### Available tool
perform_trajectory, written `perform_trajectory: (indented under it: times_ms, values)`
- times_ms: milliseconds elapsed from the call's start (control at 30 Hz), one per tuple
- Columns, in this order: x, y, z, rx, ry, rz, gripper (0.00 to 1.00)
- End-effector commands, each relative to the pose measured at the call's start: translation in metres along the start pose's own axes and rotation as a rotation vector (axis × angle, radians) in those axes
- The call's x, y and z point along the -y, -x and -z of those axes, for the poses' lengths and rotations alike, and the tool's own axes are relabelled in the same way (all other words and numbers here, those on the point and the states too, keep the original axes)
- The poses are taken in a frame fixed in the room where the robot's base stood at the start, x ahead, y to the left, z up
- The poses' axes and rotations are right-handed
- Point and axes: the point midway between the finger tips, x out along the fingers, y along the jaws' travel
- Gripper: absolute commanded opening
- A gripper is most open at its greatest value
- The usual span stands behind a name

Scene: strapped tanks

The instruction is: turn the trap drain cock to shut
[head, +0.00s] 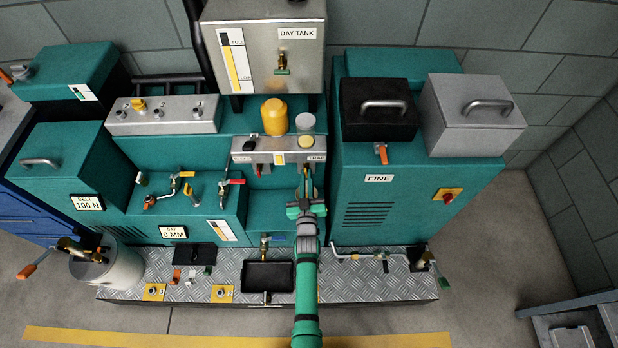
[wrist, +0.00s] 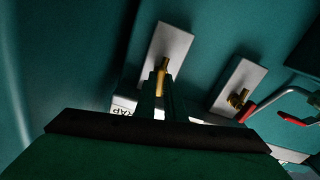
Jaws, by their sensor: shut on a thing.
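The trap drain cock is a brass fitting on a pale grey plate, seen in the wrist view (wrist: 163,66). A TRAP label (head: 317,158) shows above it in the head view, and part of that label shows in the wrist view. My gripper (head: 307,184) reaches up to the unit below the label. In the wrist view its two dark fingers (wrist: 161,92) are shut on the cock, with brass standing out past their tips. The gripped part is mostly hidden between the fingers, so I cannot tell the cock's exact angle.
A second cock with a red lever (wrist: 246,112) sits on its own plate close to the right in the wrist view. In the head view, a yellow bowl (head: 274,117) stands above. A black tray (head: 267,276) sits low, left of my arm. The FINE cabinet (head: 416,205) stands right.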

Motion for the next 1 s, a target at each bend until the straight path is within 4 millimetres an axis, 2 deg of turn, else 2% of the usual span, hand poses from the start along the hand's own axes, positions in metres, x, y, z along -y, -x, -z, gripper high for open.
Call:
perform_trajectory:
  times_ms: [400,967,1000]
  values:
    - [0.0028,-0.0018,0.0052,-0.01,-0.196,0.005,0.0]
    - [0.0015,-0.0023,0.0062,-0.012,-0.226,0.003,0.0]
    - [0.0015,-0.0024,0.0063,-0.012,-0.226,0.003,0.14]
